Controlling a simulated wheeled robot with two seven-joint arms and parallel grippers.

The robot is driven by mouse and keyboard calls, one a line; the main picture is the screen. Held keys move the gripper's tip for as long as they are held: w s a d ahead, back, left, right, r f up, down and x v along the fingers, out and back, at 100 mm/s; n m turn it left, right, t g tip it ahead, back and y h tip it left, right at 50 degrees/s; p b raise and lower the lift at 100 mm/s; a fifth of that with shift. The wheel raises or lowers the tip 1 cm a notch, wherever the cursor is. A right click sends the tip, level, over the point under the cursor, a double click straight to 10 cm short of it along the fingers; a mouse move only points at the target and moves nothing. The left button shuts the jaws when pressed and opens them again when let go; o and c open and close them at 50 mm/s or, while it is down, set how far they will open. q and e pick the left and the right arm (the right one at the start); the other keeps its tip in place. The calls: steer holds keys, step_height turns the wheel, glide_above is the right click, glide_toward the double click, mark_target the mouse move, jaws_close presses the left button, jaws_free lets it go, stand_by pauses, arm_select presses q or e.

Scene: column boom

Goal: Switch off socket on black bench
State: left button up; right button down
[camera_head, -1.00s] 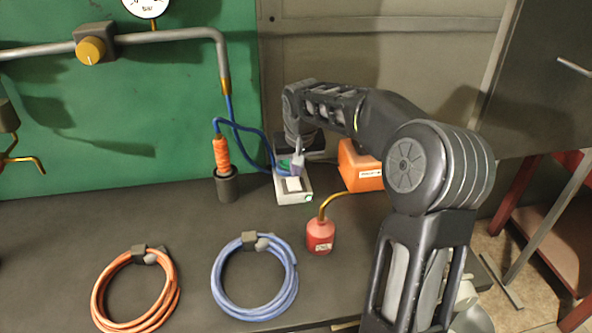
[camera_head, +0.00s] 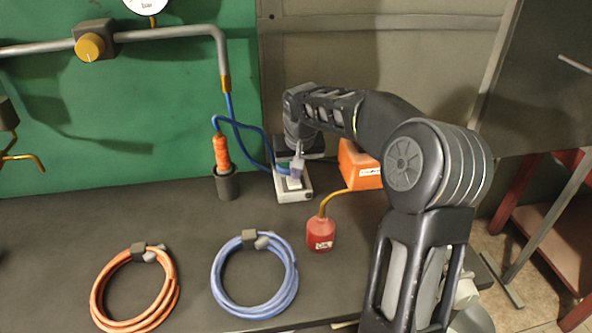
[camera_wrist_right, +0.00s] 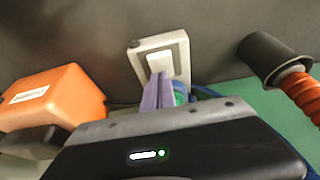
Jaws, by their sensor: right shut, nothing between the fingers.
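The socket (camera_head: 306,195) is a pale box near the back of the black bench (camera_head: 190,235). It has a white rocker switch on top, and the switch (camera_wrist_right: 159,62) shows in the right wrist view. A blue cable (camera_head: 253,129) runs to the socket's back end, where a green round part (camera_wrist_right: 180,92) shows beside my fingers. My right gripper (camera_head: 297,168) is shut and empty, with its purple fingertips (camera_wrist_right: 158,92) over the socket close to the switch. I cannot tell whether they touch it. My left gripper is not in view.
An orange box (camera_head: 358,167) stands right of the socket. A red oil can (camera_head: 321,234) stands in front. An orange-handled tool in a dark holder (camera_head: 226,184) is on the left. Orange (camera_head: 100,292) and blue (camera_head: 218,284) hose coils lie at the front.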

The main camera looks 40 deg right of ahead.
mark_target(297, 184)
steer(key=shift+s+a+f, duration=0.3)
steer(key=shift+s+a, duration=0.15)
steer(key=shift+s, duration=0.35)
steer(key=shift+r, duration=0.65)
step_height(297, 184, up, 3)
steer(key=p, duration=0.2)
steer(key=shift+p, duration=0.35)
steer(key=b+v, duration=0.1)
steer(key=v, duration=0.9)
steer(key=shift+s+r, duration=0.1)
